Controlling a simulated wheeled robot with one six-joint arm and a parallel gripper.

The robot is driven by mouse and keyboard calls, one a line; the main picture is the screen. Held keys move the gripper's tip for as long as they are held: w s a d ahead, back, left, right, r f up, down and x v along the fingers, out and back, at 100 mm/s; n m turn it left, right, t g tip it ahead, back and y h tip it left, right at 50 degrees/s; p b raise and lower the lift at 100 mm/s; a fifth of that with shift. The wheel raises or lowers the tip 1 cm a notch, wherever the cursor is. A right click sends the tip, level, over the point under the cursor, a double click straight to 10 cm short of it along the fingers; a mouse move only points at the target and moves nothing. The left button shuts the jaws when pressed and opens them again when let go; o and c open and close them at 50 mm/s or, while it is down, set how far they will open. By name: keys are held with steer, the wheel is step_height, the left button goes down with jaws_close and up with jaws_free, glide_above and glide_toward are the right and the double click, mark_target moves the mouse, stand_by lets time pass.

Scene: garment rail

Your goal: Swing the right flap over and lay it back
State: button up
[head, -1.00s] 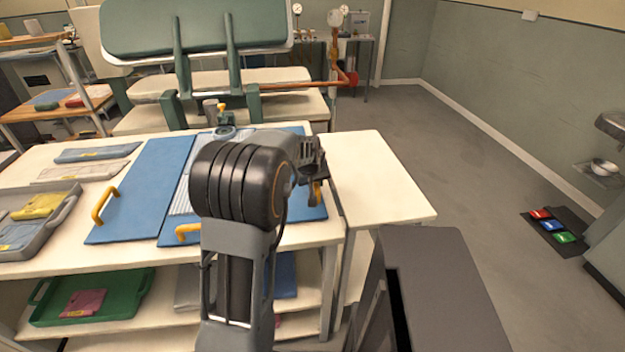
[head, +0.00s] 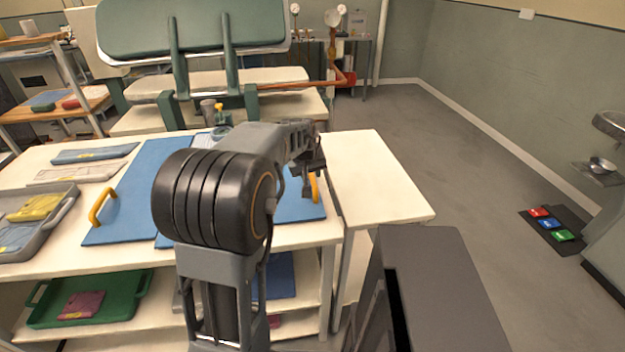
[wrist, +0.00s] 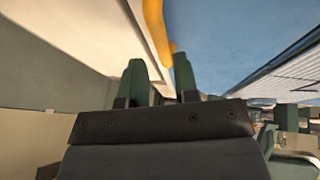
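The right flap (head: 297,208) is a blue panel lying flat on the white table, partly hidden behind my arm. Its yellow handle (head: 315,188) stands near its right edge. My gripper (head: 311,168) is at this handle, pointing down. In the wrist view, the two green fingers of my gripper (wrist: 160,65) stand apart, and the yellow handle (wrist: 155,25) shows just beyond and between their tips. I cannot tell whether they touch it. The blue flap surface (wrist: 235,35) lies to the right of the fingers there. The left flap (head: 150,180) lies flat with its own yellow handle (head: 102,207).
A grey tray (head: 62,212) with folded cloths and two flat packets (head: 95,154) lie on the left. A bare white side table (head: 380,180) is on the right. A green press (head: 190,28) stands behind. A green tray (head: 140,295) sits on the shelf below.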

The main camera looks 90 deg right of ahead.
steer(key=v, duration=0.6)
steer(key=shift+a+r, duration=0.2)
steer(key=shift+r, duration=0.15)
steer(key=w+a+f+n+t+y+p, duration=0.1)
steer(key=w+a+f+n, duration=0.1)
steer(key=w+a, duration=0.8)
steer(key=w+a+f+n+t+y+p, duration=0.1)
steer(key=w+a+f+n+t, duration=0.1)
steer(key=w+a, duration=0.85)
steer(key=w+a+n+y, duration=0.1)
steer(key=w+a+n, duration=0.2)
steer(key=a, duration=0.5)
steer(key=w+a+r+n+t+y+p, duration=0.1)
steer(key=w+a+n, duration=0.3)
steer(key=a, duration=0.5)
steer(key=w+a+r+n+t+y+p, duration=0.1)
steer(key=w+a+n, duration=0.2)
steer(key=a, duration=0.6)
steer(key=shift+w+n, duration=0.2)
steer(key=shift+n, duration=0.4)
steer(key=shift+d, duration=0.1)
